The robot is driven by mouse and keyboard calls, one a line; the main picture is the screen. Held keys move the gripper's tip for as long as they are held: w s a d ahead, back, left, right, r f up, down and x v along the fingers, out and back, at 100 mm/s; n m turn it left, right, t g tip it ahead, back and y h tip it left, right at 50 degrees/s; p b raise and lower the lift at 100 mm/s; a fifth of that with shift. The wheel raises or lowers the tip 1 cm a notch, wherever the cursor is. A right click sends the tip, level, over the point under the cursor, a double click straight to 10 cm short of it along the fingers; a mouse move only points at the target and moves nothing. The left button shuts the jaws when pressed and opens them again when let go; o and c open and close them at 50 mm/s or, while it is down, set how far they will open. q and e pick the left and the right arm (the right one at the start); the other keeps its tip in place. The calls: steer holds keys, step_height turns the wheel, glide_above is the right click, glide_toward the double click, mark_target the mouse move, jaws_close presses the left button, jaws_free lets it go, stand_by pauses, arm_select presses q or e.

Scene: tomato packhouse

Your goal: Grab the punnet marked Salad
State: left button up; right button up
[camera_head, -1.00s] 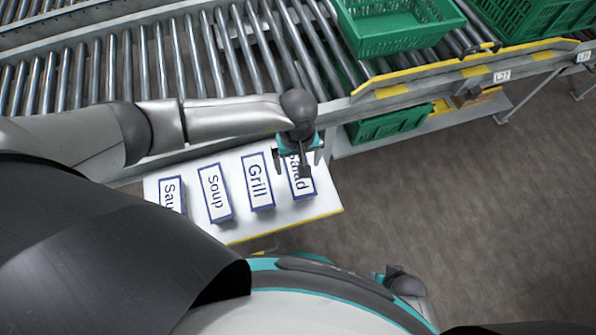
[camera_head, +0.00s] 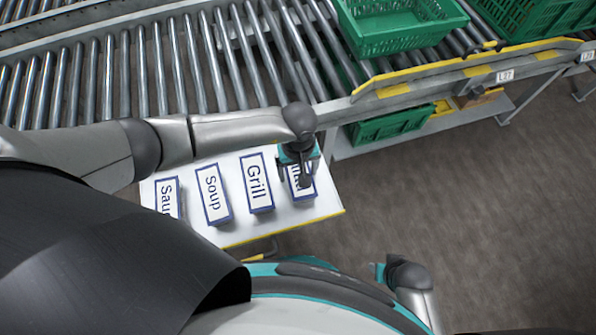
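The Salad punnet (camera_head: 302,191) is the rightmost of several white, blue-edged labelled boxes on a white shelf (camera_head: 235,233). Its label is mostly covered by my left gripper. My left gripper (camera_head: 300,171) points down over the far part of this punnet. Its fingers look spread, one towards each side of the punnet; whether they touch it cannot be told. My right gripper (camera_head: 378,272) is low in the picture beside my base, away from the shelf, and its fingers are too small to read.
The Grill punnet (camera_head: 257,184) stands close left of the Salad one, then Soup (camera_head: 213,194) and a partly hidden Sau… punnet (camera_head: 168,196). A roller conveyor (camera_head: 150,75) runs behind, with a green crate (camera_head: 400,45) on it. Open floor lies to the right.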

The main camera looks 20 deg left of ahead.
arm_select(q)
steer(key=c, duration=1)
steer(key=shift+c, duration=0.6)
steer(key=shift+r, duration=0.15)
